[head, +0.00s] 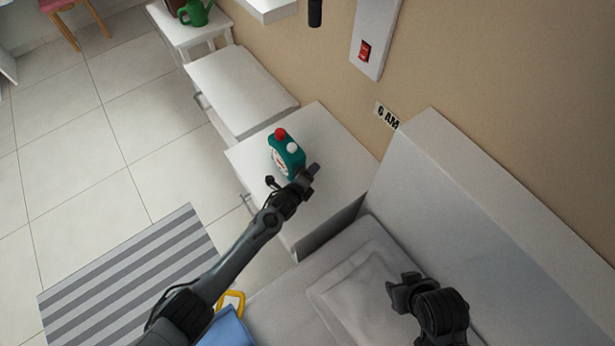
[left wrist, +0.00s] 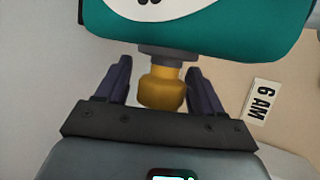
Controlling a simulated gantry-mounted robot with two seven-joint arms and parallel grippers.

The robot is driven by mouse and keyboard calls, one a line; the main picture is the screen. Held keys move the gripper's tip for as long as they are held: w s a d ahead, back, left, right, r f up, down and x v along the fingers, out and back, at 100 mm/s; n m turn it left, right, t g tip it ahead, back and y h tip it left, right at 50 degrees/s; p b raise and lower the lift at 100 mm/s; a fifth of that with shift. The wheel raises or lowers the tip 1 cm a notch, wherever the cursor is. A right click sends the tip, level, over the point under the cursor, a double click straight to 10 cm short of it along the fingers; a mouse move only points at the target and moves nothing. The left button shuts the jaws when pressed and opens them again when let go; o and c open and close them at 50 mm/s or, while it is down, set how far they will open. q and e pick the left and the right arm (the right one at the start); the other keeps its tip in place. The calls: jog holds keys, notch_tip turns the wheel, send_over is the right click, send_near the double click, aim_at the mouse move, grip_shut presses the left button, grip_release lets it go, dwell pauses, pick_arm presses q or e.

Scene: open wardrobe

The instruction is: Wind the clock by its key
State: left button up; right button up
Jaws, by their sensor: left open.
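The left gripper is open, with one dark finger on each side of the key and gaps visible. In the head view my left gripper (head: 308,178) is beside the clock and the key is hidden. My right gripper (head: 400,290) is over the bed; its jaws are unclear.
A "6 AM" sign (head: 387,115) is on the wall behind the nightstand. The bed with a pillow (head: 360,285) is in front; a striped rug (head: 130,275) lies on the floor.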

pick_arm(q)
jog(key=shift+s+a+r+p, duration=0.15)
jog(key=shift+s+r+p, duration=0.15)
jog(key=p+v, duration=0.4)
jog(key=v, duration=0.6)
jog(key=shift+f, duration=0.15)
